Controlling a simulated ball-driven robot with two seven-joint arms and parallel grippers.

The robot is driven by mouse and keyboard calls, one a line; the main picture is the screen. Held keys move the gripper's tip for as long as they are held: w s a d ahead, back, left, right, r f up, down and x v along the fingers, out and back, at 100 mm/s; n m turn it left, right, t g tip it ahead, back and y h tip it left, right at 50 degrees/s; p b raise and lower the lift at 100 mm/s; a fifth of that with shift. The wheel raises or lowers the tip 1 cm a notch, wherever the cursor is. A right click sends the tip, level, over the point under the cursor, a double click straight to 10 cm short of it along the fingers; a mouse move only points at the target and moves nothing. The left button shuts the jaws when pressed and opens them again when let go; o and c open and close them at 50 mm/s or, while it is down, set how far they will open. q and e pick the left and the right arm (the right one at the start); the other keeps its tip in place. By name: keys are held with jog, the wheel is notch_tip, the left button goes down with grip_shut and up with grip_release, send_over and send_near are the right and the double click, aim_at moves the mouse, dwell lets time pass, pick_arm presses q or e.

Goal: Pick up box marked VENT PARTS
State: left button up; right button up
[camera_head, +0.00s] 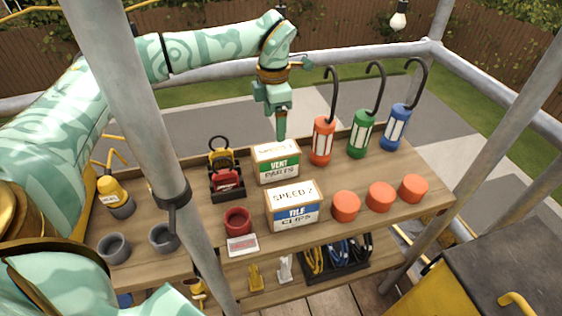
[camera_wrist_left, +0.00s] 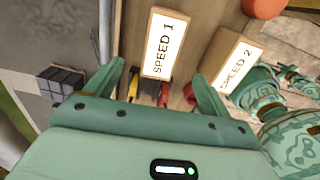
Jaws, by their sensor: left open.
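The VENT PARTS box (camera_head: 278,163) stands on the wooden shelf, white on top with a green label on its front. In the left wrist view its top (camera_wrist_left: 166,46) reads SPEED 1. My left gripper (camera_head: 281,125) is above and just behind this box, pointing down and empty. In the left wrist view its open fingers (camera_wrist_left: 155,85) spread below the box's top in the picture; I see no contact. A second box (camera_head: 294,206), marked SPEED 2 with a blue TILE CLIPS label, stands in front of it. My right gripper is not in view.
Red, green and blue hooked lanterns (camera_head: 361,133) stand right of the box. Orange round pieces (camera_head: 380,197) sit at the front right, and a red cup (camera_head: 237,221) at the front. A yellow and red item (camera_head: 226,174) is close left. A grey pole (camera_head: 150,140) crosses the view.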

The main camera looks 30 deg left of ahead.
aim_at(276, 149)
pick_arm(q)
notch_tip(276, 149, down, 6)
jog(key=shift+w+r+b, duration=0.15)
jog(key=shift+r+b, duration=0.05)
jog(key=shift+b, duration=0.45)
jog(key=shift+f, duration=0.4)
jog(key=f+b, duration=0.2)
jog(key=f, duration=0.3)
jog(key=shift+d, duration=0.2)
jog(key=shift+s+r, duration=0.15)
jog(key=shift+s, duration=0.1)
jog(key=shift+c, duration=1)
jog(key=c, duration=1.1)
